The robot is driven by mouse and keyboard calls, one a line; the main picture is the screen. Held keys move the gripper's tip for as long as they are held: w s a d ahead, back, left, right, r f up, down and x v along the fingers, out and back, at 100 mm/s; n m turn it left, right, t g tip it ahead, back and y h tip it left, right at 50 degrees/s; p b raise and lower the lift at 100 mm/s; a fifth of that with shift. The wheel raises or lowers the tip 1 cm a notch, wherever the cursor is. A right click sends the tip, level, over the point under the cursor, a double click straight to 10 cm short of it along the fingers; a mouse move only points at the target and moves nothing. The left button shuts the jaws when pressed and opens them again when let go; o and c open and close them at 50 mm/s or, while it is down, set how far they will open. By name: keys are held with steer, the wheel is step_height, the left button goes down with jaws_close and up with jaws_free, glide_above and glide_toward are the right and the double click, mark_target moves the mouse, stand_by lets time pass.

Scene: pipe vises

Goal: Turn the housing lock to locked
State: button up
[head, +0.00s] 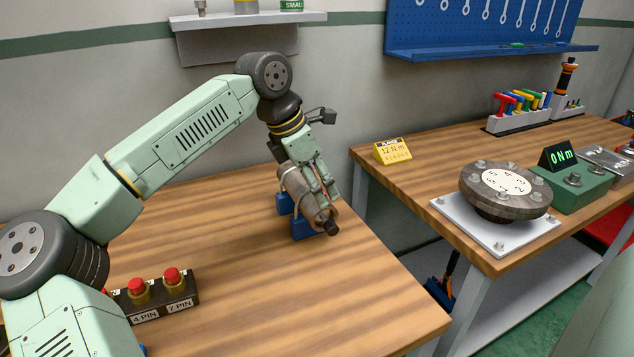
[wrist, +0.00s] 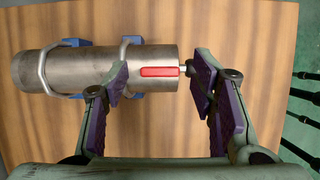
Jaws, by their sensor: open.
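The housing is a bare metal cylinder (wrist: 95,68) lying level in blue cradles (wrist: 77,43) with metal straps over it. It also shows in the head view (head: 296,187), partly hidden by my gripper. The housing lock looks like a red lever (wrist: 159,71) near the cylinder's right end in the wrist view, lying along the cylinder. My gripper (wrist: 161,76) is open over that end, one fingertip on each side of the red lever. The right fingertip is by a small pin at the cylinder's end. I cannot tell whether either finger touches.
Red buttons on a box (head: 158,297) marked 4 PIN and 7 PIN stand at the front left. On the right bench are a yellow sign (head: 392,151), a round numbered flange (head: 507,190) and a green meter (head: 575,186). The table's front right is clear.

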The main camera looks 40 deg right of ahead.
steer(key=v, duration=1.2)
stand_by(0.4)
